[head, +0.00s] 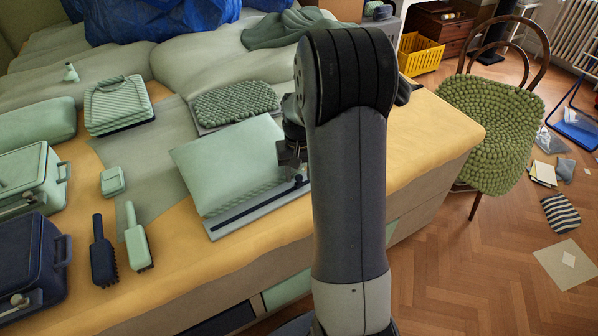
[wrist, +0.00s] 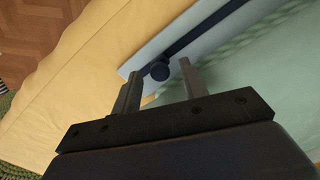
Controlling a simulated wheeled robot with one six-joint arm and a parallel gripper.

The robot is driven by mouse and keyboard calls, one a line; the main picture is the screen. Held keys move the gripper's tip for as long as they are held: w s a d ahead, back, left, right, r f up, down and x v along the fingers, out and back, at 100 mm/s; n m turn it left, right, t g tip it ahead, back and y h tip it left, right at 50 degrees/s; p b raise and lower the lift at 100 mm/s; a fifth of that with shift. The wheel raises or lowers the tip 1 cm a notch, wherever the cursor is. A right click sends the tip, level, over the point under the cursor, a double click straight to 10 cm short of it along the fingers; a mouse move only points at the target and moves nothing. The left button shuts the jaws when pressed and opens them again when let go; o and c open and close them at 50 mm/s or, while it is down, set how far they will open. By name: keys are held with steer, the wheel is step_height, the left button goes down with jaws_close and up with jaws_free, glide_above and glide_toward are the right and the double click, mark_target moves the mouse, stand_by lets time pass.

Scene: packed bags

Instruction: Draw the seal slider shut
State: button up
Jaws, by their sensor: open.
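A mint green bag (head: 228,165) lies plump on the bed, with a flat pale strip along its front edge. A dark seal track (head: 250,206) runs along this strip. The dark round slider (head: 298,180) is at the right end of the track. In the wrist view the slider (wrist: 160,72) shows between the tips of my two fingers, with the track leading up and right from it. My gripper (wrist: 160,84) is open and holds nothing. Whether the fingers touch the slider, I cannot tell. In the head view my arm hides part of the bag's right side.
A navy brush (head: 102,255) and a mint brush (head: 137,240) lie left of the bag. A small mint box (head: 113,181), cases and a green knobbly mat (head: 235,103) are around it. The yellow bed edge in front is clear. A green chair (head: 490,130) stands right.

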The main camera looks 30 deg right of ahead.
jaws_close()
stand_by(0.3)
steer(key=shift+w+d+p, duration=0.15)
steer(key=shift+d+p, duration=0.25)
steer(key=shift+d, duration=0.8)
jaws_free()
steer(key=shift+r, duration=0.1)
step_height(320, 180, up, 11)
steer(key=p, duration=0.1)
steer(key=shift+f+p, duration=0.2)
steer(key=shift+p, duration=0.1)
